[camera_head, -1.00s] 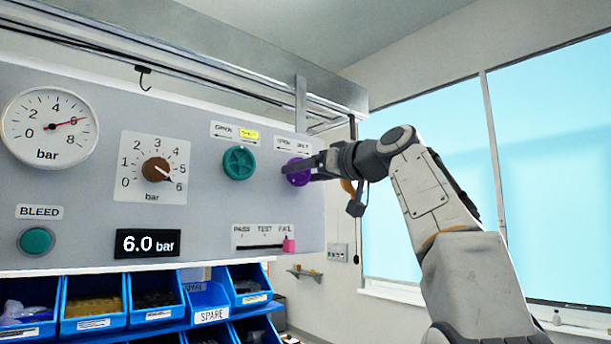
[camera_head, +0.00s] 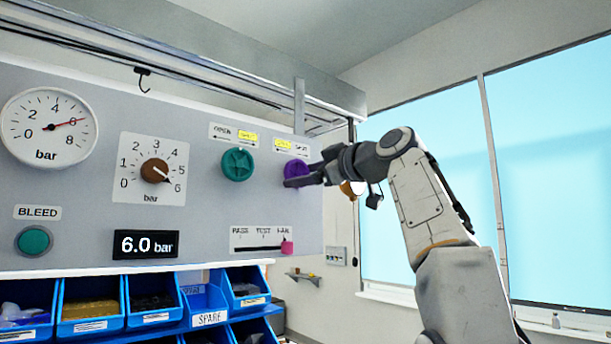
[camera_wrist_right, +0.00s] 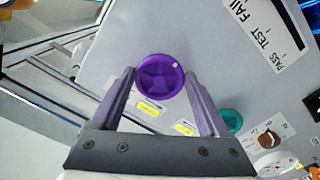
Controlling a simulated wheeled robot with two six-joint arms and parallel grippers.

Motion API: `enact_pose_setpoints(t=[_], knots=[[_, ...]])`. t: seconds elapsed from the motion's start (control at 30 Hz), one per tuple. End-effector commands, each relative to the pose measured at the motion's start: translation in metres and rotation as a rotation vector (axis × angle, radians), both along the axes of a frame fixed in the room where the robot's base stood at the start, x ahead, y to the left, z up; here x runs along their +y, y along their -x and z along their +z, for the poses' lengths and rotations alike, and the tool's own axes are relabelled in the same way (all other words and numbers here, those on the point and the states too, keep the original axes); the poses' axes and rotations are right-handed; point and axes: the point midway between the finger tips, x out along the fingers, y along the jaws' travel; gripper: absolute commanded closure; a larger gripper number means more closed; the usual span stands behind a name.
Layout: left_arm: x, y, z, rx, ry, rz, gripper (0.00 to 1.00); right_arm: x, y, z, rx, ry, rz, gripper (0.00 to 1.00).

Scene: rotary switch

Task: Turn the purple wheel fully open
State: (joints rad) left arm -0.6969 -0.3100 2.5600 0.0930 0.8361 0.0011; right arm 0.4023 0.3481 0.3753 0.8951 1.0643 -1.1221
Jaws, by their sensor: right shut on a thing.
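The purple wheel (camera_head: 296,168) is on the right end of the grey panel, under an OPEN/SHUT label (camera_head: 291,146) whose left, OPEN side shows yellow. My right gripper (camera_head: 298,182) reaches it from the right. In the right wrist view, the purple wheel (camera_wrist_right: 160,76) sits between the two fingertips of my right gripper (camera_wrist_right: 159,73), one finger on each side, and a pale mark shows near its upper right rim. The gripper is shut on the wheel. My left gripper is not in view.
A green wheel (camera_head: 238,164) is left of the purple one, its label yellow on the SHUT side. A brown knob (camera_head: 155,170), gauge (camera_head: 49,130), 6.0 bar display (camera_head: 146,244) and pink slider (camera_head: 287,247) share the panel. Blue bins (camera_head: 92,306) stand below.

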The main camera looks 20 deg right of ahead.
Motion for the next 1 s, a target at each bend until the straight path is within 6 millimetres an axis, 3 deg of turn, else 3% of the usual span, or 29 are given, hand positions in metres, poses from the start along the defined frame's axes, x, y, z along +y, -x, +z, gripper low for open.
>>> enact_pose_setpoints(t=[0.53,0.57,0.6,0.87,1.0], knots=[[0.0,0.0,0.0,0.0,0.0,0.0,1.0,-0.001,-0.002,-0.004,0.002,0.028,-0.001,0.77],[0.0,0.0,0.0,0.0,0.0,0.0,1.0,-0.001,-0.002,-0.004,0.002,0.028,-0.001,0.14],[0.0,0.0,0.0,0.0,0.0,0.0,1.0,-0.001,-0.002,-0.004,0.002,0.027,-0.001,0.0],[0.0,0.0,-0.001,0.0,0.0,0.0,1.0,-0.001,0.0,-0.002,-0.004,0.025,-0.001,0.0],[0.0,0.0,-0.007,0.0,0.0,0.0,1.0,-0.006,0.011,-0.003,-0.006,0.025,-0.004,0.0]])
